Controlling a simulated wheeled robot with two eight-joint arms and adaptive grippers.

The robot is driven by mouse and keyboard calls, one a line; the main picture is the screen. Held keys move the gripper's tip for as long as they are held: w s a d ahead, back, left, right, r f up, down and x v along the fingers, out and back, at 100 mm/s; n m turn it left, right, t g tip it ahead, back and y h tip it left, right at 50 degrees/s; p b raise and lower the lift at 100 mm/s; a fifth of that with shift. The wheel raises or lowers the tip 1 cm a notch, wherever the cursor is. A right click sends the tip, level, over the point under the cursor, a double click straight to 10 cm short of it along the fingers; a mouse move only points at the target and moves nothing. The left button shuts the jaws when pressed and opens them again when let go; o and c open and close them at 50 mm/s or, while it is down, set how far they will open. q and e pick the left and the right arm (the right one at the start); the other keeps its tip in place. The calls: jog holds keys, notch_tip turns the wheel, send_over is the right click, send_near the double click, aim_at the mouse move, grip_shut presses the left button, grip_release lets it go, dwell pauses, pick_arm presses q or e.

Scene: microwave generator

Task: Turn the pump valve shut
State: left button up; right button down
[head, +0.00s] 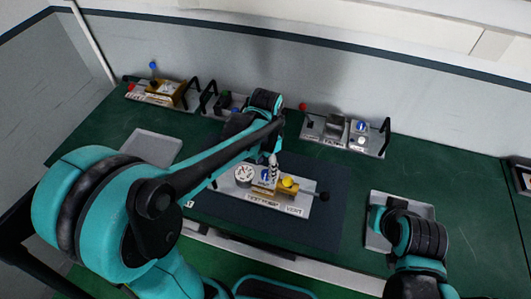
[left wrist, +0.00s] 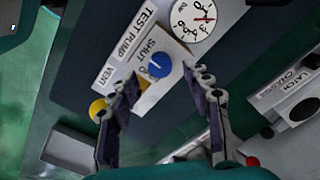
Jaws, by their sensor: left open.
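The test pump panel (head: 262,200) lies on a dark mat in the middle of the bench. Its blue valve knob (left wrist: 159,64) has a white pointer line, with a SHUT label beside it in the left wrist view. The knob also shows in the head view (head: 265,174), partly behind my gripper. My left gripper (left wrist: 170,78) is open, its two fingers spread below the knob in the left wrist view; contact cannot be told. It also shows over the panel in the head view (head: 272,165). My right arm is at the right; its fingers do not show.
A gauge (head: 243,173) and a yellow knob (head: 287,183) flank the blue knob. Panels with handles stand along the back, including one at right (head: 345,135). Grey trays lie at left (head: 145,146) and under my right arm (head: 376,243).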

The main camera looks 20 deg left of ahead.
pick_arm(q)
notch_tip(320, 180, up, 8)
jog(key=shift+s, duration=0.1)
dwell(0.6)
jog(key=n+t+b, duration=0.7)
jog(key=n, duration=0.1)
send_near(264, 175)
jog(key=s+a+f, duration=0.3)
jog(key=a, duration=0.1)
jog(key=shift+s+f, duration=0.15)
jog(key=shift+f, duration=0.1)
